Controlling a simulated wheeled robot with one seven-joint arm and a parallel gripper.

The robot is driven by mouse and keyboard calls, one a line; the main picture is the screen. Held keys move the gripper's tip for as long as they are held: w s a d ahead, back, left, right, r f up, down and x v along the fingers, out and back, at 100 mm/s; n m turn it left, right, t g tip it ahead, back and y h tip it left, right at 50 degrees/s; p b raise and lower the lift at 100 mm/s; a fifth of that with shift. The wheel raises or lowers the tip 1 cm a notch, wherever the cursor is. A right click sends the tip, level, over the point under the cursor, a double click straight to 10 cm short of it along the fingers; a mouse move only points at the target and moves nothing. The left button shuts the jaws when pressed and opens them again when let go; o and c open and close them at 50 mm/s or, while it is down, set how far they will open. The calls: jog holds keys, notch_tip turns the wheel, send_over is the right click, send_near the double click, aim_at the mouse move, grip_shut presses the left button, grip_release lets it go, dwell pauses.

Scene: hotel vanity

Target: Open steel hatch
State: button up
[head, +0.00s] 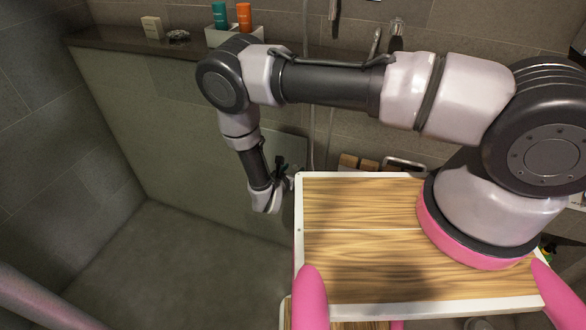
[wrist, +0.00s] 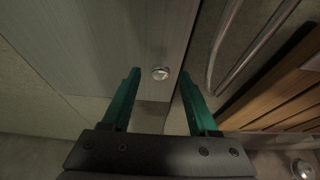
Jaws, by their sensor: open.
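The steel hatch (wrist: 120,35) is a flat grey panel filling the upper left of the wrist view. A small round metal knob (wrist: 161,73) sits near its lower right corner. My gripper (wrist: 159,78) has two teal fingers spread apart with nothing held. The knob appears between the two fingertips, closer to the left one; I cannot tell how far beyond them it is. The panel's right and lower edges look flush, so the hatch appears closed. In the head view the hatch (head: 287,143) is a grey panel on the wall, partly hidden by my arm; my gripper (head: 281,168) is beside it.
A curved metal rail (wrist: 222,50) runs right of the hatch in the wrist view, with wooden slats (wrist: 275,100) beyond. A ledge (head: 105,42) holds a small box (head: 152,27) and a caddy with bottles (head: 244,17).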

jog(key=shift+w+f, duration=0.1)
jog(key=shift+w, duration=0.05)
grip_shut()
dwell(1.4)
